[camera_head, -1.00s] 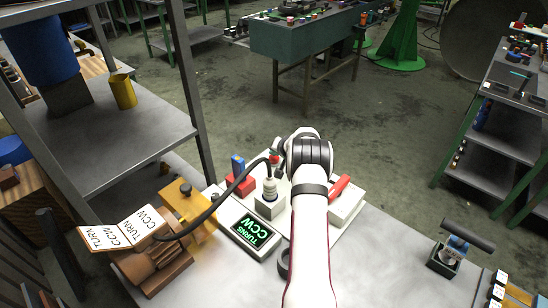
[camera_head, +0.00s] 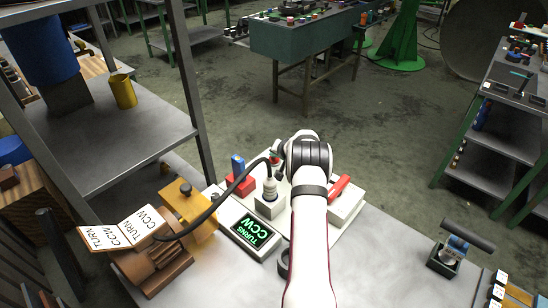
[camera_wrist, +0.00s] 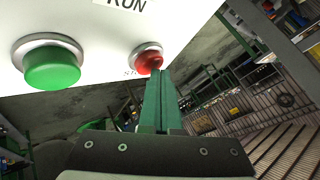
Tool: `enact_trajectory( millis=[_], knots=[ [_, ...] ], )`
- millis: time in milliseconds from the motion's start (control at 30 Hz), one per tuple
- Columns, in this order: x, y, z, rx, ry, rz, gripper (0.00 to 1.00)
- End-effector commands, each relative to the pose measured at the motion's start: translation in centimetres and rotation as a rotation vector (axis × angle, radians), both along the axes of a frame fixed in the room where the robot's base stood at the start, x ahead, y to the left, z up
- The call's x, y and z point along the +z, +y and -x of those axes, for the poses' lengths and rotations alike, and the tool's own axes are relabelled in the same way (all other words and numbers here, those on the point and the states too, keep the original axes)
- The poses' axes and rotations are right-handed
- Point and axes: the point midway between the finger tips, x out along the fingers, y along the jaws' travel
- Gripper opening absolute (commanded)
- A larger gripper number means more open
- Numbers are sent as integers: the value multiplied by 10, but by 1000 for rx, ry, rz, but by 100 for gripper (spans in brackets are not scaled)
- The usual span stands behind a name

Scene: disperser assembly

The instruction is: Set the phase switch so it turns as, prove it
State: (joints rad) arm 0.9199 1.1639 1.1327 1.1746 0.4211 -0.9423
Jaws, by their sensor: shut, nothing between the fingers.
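A small screen (camera_head: 256,230) on the bench panel reads "TURNS CCW" in green. A card (camera_head: 140,222) at the left reads "TURN CCW" and stands over a brown machine (camera_head: 155,262). In the wrist view a white panel (camera_wrist: 100,25) carries a green button (camera_wrist: 52,66) and a smaller red button (camera_wrist: 150,62), with a "RUN" label above. My gripper (camera_wrist: 160,72) is shut and empty. Its tips are at the lower right of the red button; I cannot tell whether they touch it. In the head view my arm hides the fingers. I cannot identify the phase switch for certain.
A black cable arches to a pale plug (camera_head: 269,187) on a light block. A blue piece on a red base (camera_head: 241,182) and a red handle (camera_head: 339,187) flank my wrist. A yellow bracket (camera_head: 187,207) stands left. The bench right of my arm has free room.

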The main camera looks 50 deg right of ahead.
Motion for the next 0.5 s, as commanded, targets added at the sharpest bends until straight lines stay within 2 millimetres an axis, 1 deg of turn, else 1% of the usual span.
enact_trajectory(
  millis=[500],
  knots=[
    [-7, 0, 0, 1, 2, -1, 0]
  ],
)
